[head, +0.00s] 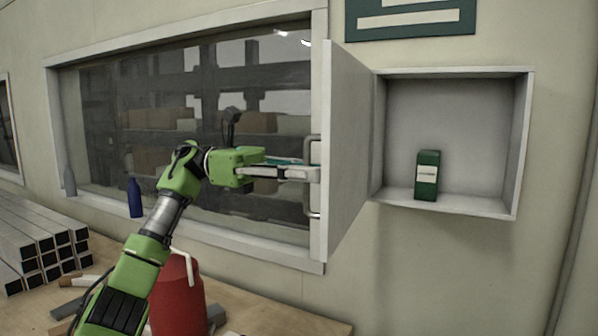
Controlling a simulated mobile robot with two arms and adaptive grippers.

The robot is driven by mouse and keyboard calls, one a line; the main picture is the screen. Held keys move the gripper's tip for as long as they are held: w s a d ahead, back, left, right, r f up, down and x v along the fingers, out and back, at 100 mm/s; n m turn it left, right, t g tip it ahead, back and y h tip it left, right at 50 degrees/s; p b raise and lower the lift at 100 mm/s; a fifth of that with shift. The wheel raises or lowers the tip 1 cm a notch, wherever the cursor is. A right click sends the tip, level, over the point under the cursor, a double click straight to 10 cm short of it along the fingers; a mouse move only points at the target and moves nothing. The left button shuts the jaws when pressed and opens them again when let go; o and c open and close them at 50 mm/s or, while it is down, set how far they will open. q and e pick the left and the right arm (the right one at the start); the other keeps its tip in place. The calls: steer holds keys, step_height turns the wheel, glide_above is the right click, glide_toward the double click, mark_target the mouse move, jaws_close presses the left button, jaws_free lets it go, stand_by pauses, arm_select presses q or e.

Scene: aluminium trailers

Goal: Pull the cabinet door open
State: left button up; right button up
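The white cabinet (528,140) hangs on the wall at the right, and its inside shows. Its door (346,150) is hinged on the left and stands wide open, swung out towards me. A grey bar handle (312,208) is on the door's outer face. My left gripper (312,174) is at the handle, with its fingers reaching to the bar's middle. Whether the fingers are closed around the bar cannot be made out. A green box (428,175) with a white label stands upright on the cabinet floor. My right gripper is not in view.
A window (190,110) with a white frame is behind my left arm. A blue bottle (135,198) stands near its sill. Below are a wooden bench (270,315), a red canister (178,300) and stacked metal bars (35,245). A green sign (410,18) hangs above the cabinet.

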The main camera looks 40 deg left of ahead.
arm_select(q)
steer(key=v, duration=1.2)
stand_by(0.4)
